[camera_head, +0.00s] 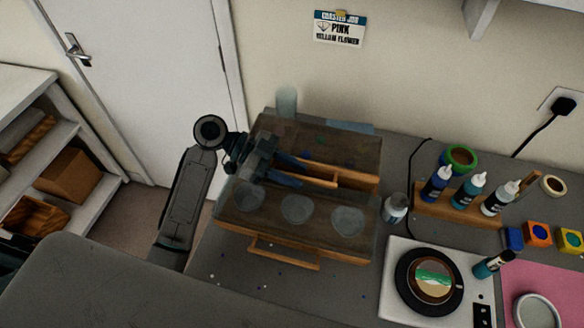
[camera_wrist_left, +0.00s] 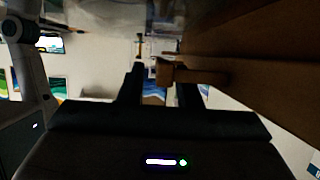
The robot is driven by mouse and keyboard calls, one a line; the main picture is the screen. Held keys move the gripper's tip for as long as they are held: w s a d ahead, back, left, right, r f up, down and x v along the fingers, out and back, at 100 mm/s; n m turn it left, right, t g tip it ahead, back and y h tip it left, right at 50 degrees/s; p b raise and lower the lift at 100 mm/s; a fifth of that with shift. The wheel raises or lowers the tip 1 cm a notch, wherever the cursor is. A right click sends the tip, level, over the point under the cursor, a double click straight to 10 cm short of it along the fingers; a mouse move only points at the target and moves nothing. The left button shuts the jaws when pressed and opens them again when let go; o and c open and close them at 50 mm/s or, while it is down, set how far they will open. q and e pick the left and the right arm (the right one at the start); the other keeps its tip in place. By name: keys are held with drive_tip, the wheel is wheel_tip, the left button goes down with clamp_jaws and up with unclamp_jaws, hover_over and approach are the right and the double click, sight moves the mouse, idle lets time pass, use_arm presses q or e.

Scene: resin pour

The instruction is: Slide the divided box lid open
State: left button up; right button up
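The divided box (camera_head: 360,249) stands on the grey worktop. My left gripper (camera_head: 302,171) is over the box's middle, close to the wooden strips. In the left wrist view, its two dark fingers (camera_wrist_left: 160,88) stand apart, with a wooden handle-like piece (camera_wrist_left: 165,72) at the gap, not filling it. Whether they touch it is unclear. My right gripper is in neither view.
A clear cup (camera_head: 287,102) stands behind the box. The worktop in front is mostly free.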

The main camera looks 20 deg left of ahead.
use_arm(q)
drive_tip(key=shift+c, duration=0.4)
clamp_jaws()
drive_tip(key=shift+s+f, duration=0.1)
